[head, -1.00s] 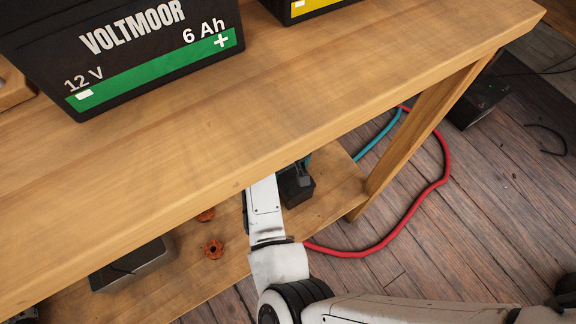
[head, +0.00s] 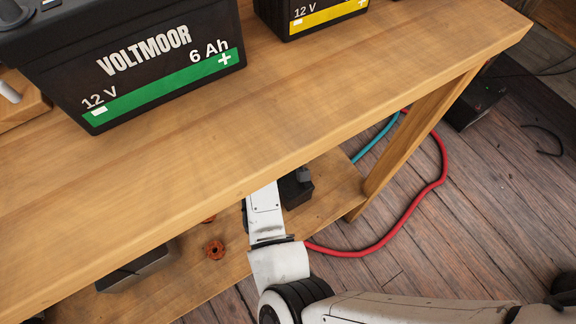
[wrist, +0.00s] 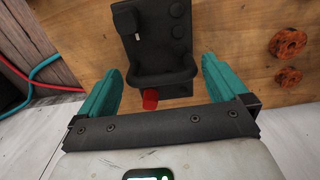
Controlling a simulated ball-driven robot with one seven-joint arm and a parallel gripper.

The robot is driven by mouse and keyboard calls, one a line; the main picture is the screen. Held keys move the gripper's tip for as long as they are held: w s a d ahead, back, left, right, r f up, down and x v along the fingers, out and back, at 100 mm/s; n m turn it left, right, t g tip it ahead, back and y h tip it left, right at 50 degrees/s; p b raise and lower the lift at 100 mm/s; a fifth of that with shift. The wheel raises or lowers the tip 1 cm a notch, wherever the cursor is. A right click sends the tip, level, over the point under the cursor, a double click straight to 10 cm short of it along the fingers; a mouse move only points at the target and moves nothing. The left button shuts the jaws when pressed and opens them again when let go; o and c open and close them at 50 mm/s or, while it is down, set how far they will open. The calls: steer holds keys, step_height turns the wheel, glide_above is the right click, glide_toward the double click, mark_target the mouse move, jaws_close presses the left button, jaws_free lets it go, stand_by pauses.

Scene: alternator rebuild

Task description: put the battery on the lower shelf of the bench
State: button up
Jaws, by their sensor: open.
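A black battery (head: 150,60) with a green stripe, marked VOLTMOOR 12 V 6 Ah, stands upright on the bench top (head: 260,110). A second black battery (head: 310,15) with a yellow stripe stands behind it to the right, cut by the frame's top. The lower shelf (head: 325,195) shows below the top, partly hidden by it. My arm reaches in under the top. My gripper (wrist: 161,65) is open, its teal fingers either side of a black object (wrist: 160,50) with a small red part. That object also shows on the shelf in the head view (head: 296,187). Contact cannot be told.
Small orange-brown round parts (head: 214,250) and a dark box (head: 138,270) lie on the lower shelf left of my arm. A bench leg (head: 420,130) stands at the right. Red (head: 420,205) and teal (head: 375,140) cables run by it. The front middle of the top is clear.

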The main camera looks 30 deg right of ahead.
step_height(320, 180, up, 8)
steer(key=p, duration=0.2)
steer(key=shift+p, duration=0.35)
